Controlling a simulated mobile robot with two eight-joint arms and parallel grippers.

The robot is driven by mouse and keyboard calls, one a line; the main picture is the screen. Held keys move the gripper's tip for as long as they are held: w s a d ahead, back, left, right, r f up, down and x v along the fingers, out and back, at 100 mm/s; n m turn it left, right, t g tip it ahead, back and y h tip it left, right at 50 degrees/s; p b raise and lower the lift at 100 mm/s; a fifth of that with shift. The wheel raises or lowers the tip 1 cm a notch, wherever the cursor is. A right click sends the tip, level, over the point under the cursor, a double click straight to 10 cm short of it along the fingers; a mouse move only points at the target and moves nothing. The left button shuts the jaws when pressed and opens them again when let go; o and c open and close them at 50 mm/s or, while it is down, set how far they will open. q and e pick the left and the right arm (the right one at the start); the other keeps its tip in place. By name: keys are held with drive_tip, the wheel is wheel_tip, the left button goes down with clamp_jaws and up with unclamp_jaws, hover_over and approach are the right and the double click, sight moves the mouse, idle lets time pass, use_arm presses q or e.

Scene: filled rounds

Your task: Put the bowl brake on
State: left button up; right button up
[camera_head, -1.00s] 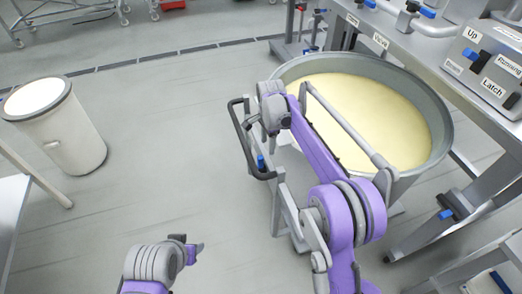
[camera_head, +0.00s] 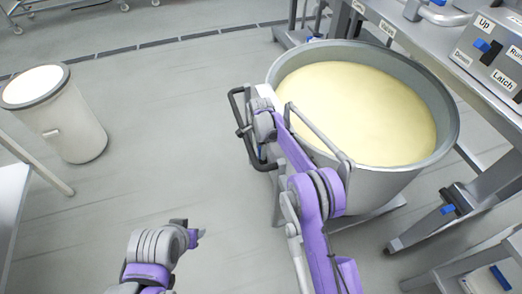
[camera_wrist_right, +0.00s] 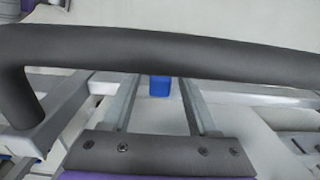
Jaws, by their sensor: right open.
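The large grey bowl (camera_head: 385,178), full of pale yellow dough (camera_head: 355,105), stands at the right on a wheeled frame with a black push handle (camera_head: 236,118). My right gripper (camera_head: 258,138) is at that handle, partly hidden by my purple arm. In the right wrist view the black handle (camera_wrist_right: 170,52) crosses close to the camera, over the two fingers. The fingers (camera_wrist_right: 158,104) are apart. A small blue part (camera_wrist_right: 159,86) shows between them, seemingly the brake; whether they touch it I cannot tell. My left gripper (camera_head: 196,236) is low in the head view, away from the bowl; its jaws are unclear.
A grey machine with labelled switches (camera_head: 490,50) stands at the right, its legs close to the bowl. A white round bin (camera_head: 70,130) stands at the left beside a metal table edge (camera_head: 12,200). The floor between bin and bowl is clear.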

drive_tip(key=shift+f, duration=0.45)
clamp_jaws()
idle(1.1)
